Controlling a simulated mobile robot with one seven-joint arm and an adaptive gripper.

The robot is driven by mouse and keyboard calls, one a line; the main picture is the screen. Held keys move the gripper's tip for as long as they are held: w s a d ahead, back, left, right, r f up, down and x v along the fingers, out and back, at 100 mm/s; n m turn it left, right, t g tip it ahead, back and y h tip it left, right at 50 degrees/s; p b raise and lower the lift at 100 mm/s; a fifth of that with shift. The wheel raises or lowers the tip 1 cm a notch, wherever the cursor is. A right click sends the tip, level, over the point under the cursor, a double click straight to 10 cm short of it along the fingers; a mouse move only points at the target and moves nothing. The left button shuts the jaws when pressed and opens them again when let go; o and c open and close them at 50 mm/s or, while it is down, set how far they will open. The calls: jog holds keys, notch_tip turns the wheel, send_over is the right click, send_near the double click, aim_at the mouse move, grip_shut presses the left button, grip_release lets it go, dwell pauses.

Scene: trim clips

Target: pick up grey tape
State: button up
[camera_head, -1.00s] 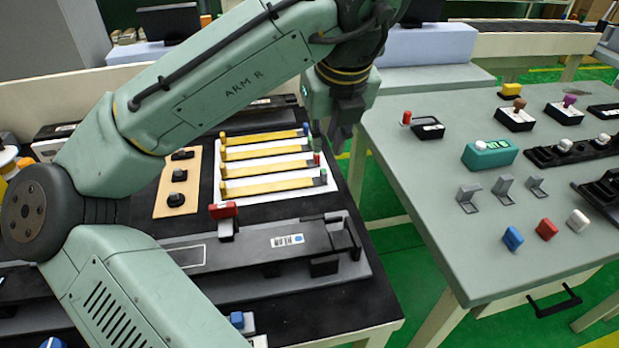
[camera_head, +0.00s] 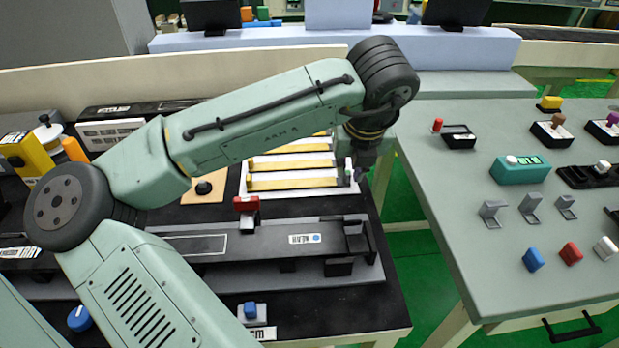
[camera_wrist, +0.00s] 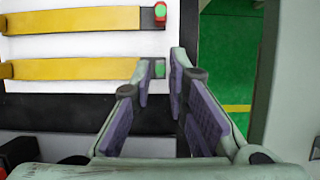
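Yellow tape strips lie in rows on a white board (camera_head: 262,190); the board also shows in the wrist view (camera_wrist: 60,45). The nearest strip (camera_wrist: 70,68) ends at its right in a small grey tab with a green face (camera_wrist: 158,69). The strip above it (camera_wrist: 70,19) ends in a red tab with a green face (camera_wrist: 160,12). My gripper (camera_wrist: 160,66) is open, its two fingers on either side of the grey tab in the picture; I cannot tell whether they touch it. In the head view my gripper (camera_head: 367,170) is over the board's right end.
A black fixture with a grey base (camera_head: 285,240) and a red clamp (camera_head: 246,206) stands in front of the board. A grey table (camera_head: 450,190) with clips and blocks is to the right, across a green floor gap (camera_head: 400,215).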

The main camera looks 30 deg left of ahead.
jog(key=shift+w+a+f, duration=0.1)
jog(key=shift+w+f, duration=0.1)
jog(key=shift+f, duration=0.4)
jog(key=shift+c, duration=0.6)
grip_shut()
